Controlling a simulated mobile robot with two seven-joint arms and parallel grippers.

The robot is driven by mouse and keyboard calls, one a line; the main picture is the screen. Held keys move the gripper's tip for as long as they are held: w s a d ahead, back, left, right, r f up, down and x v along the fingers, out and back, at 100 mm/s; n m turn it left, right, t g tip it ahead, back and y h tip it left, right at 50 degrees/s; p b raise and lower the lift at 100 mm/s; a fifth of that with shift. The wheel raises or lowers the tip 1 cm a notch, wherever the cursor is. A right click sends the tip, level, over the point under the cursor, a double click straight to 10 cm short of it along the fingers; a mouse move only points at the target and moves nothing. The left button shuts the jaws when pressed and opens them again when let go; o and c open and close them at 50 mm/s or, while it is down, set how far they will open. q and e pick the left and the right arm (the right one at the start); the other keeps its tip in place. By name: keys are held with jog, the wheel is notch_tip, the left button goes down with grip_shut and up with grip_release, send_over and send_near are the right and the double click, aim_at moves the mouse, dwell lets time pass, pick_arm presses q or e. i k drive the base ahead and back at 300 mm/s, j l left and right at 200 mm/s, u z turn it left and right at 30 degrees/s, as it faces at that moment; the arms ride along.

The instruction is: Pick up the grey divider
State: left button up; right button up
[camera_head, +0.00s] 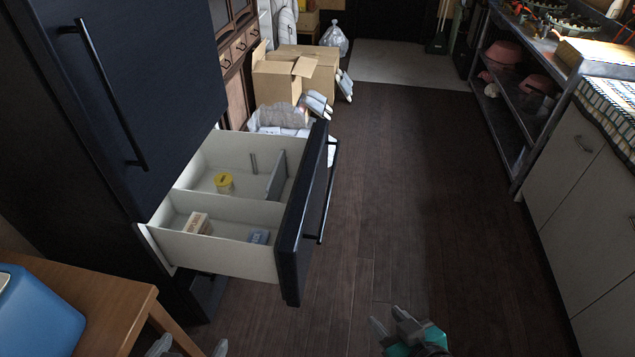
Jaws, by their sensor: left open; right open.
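The grey divider (276,176) stands upright in the far compartment of the pulled-out drawer (222,259), close to the drawer's dark front. A white partition (240,208) splits the drawer into a far and a near compartment. My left gripper (191,347) shows only its fingertips at the bottom edge, spread apart and empty, below the drawer in the picture. My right gripper (391,321) is open and empty over the floor, right of the drawer front. Neither gripper touches the divider.
A yellow-lidded jar (223,183) stands in the far compartment. A small box (198,223) and a blue-grey item (258,237) lie in the near one. A wooden table (115,297) with a blue box (38,315) is at lower left. Open floor lies right of the drawer.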

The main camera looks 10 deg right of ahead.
aim_at(275, 185)
jog(key=z, duration=2.2)
jog(key=i+l+z, duration=0.1)
jog(key=z, duration=0.2)
jog(key=i+z, duration=0.3)
jog(key=i+j+u, duration=0.1)
jog(key=i+u, duration=0.45)
jog(key=u, duration=0.3)
jog(key=i+l+u, duration=0.1)
jog(key=i+u, duration=0.3)
jog(key=i+j+u, duration=0.15)
jog(key=i+u, duration=0.25)
jog(key=i+l+u, duration=0.1)
jog(key=i+u, duration=0.25)
jog(key=i, duration=0.3)
jog(key=i+u, duration=0.15)
jog(key=i, duration=0.55)
jog(key=i+u, duration=0.2)
jog(key=i, duration=0.45)
jog(key=i+u, duration=0.4)
jog(key=i, duration=0.2)
jog(key=i+l+u, duration=0.15)
jog(key=i+u, duration=0.3)
jog(key=i, duration=0.15)
